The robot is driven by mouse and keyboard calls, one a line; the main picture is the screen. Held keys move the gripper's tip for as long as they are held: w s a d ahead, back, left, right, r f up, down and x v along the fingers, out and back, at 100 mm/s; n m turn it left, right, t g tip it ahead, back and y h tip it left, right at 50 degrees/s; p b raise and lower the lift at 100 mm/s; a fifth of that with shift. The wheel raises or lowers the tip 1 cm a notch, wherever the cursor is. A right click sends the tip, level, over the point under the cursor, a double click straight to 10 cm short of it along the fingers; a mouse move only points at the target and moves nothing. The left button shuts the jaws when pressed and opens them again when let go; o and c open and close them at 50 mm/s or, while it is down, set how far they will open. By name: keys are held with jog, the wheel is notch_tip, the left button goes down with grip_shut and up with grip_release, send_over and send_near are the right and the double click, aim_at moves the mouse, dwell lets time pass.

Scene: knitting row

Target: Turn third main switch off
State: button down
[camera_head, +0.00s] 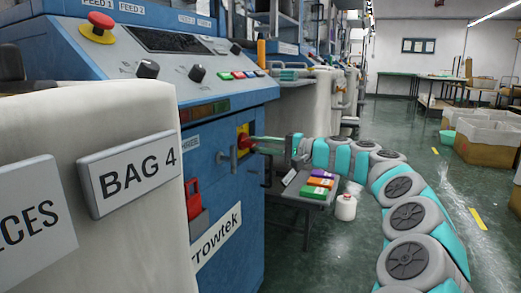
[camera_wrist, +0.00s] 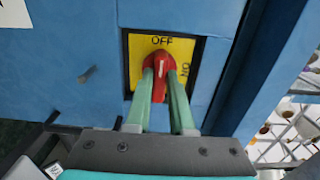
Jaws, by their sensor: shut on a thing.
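The main switch is a red rotary knob (camera_wrist: 161,66) on a yellow plate (camera_wrist: 188,48) in the wrist view. The plate reads OFF above the knob and ON to its right. The knob's white mark is near its upper end, toward OFF. My gripper (camera_wrist: 163,84) has its two green fingers on either side of the knob, shut on it. In the head view, my gripper (camera_head: 258,143) reaches from the right to the yellow plate (camera_head: 243,132) on the blue cabinet (camera_head: 235,186).
A grey cabinet handle (camera_head: 233,155) juts out beside the switch. A small table (camera_head: 310,190) with coloured boxes stands below my arm, and a white jug (camera_head: 346,207) is on the floor. A pale BAG 4 container (camera_head: 120,110) fills the near left. The aisle right is open.

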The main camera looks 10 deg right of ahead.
jog(key=shift+a, duration=0.1)
dwell(0.4)
jog(key=c, duration=0.8)
grip_release()
jog(key=p+v, duration=0.1)
jog(key=v, duration=0.6)
jog(key=shift+s+d, duration=0.25)
jog(key=shift+d, duration=0.05)
jog(key=shift+d, duration=0.1)
